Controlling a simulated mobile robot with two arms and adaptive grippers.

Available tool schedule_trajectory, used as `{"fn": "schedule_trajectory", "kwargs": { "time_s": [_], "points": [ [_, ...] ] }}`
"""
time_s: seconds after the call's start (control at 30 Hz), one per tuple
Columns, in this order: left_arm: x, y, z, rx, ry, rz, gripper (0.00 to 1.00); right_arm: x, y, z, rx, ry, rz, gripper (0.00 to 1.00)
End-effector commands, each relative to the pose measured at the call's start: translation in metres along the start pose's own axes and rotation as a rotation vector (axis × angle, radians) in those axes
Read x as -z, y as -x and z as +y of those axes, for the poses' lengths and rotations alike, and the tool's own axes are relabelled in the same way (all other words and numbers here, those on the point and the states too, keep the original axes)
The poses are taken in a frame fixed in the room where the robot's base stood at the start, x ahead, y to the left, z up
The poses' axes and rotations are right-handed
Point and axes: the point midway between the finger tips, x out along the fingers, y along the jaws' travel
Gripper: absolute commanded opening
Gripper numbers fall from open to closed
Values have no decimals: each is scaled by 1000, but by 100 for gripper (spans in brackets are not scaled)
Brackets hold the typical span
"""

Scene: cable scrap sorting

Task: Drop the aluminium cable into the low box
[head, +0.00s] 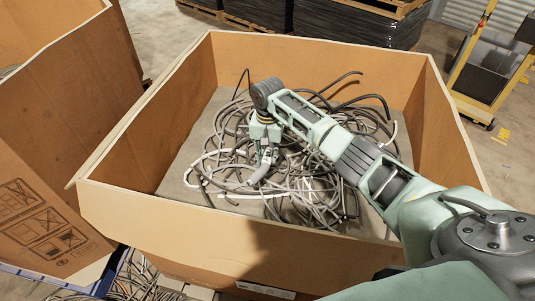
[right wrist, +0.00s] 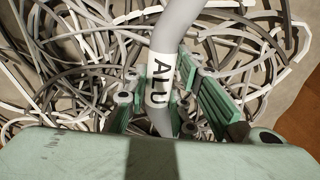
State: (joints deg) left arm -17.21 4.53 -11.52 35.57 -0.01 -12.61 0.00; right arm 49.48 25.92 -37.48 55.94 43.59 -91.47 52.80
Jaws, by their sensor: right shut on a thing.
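The aluminium cable (right wrist: 177,40) is a thick grey piece with a white label reading ALU. In the right wrist view it stands between the green fingers of my right gripper (right wrist: 165,95), which is shut on it. In the head view my right gripper (head: 266,155) points down inside the large open cardboard box (head: 165,213), just over a tangle of cables. The grey cable (head: 262,172) shows at its fingertips there. I cannot tell whether the cable touches the pile. My left gripper is not in view.
Many grey, black and white cables (head: 315,190) lie tangled on the box floor. A taller cardboard box (head: 60,110) stands at the left. More scrap (head: 135,280) lies in a blue container at the lower left. A yellow cart (head: 490,70) stands at the right.

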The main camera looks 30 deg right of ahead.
Motion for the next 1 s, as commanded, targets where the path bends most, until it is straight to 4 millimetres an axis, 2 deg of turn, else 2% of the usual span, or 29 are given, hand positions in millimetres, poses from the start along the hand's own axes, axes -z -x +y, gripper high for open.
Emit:
{"fn": "schedule_trajectory", "kwargs": {
  "time_s": [0.53, 0.57, 0.6, 0.77, 1.0],
  "points": [
    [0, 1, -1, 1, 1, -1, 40, 0, -11, 0, 2, 0, 0, 0],
    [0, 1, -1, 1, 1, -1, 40, 0, -12, 0, 0, 0, 0, 24],
    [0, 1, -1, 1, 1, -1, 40, 0, -12, 0, 0, 0, 0, 28],
    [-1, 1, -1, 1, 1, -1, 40, 0, -12, 0, 0, 0, 0, 42],
    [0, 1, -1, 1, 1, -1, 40, 0, -11, 0, 0, 0, 0, 42]
  ]
}}
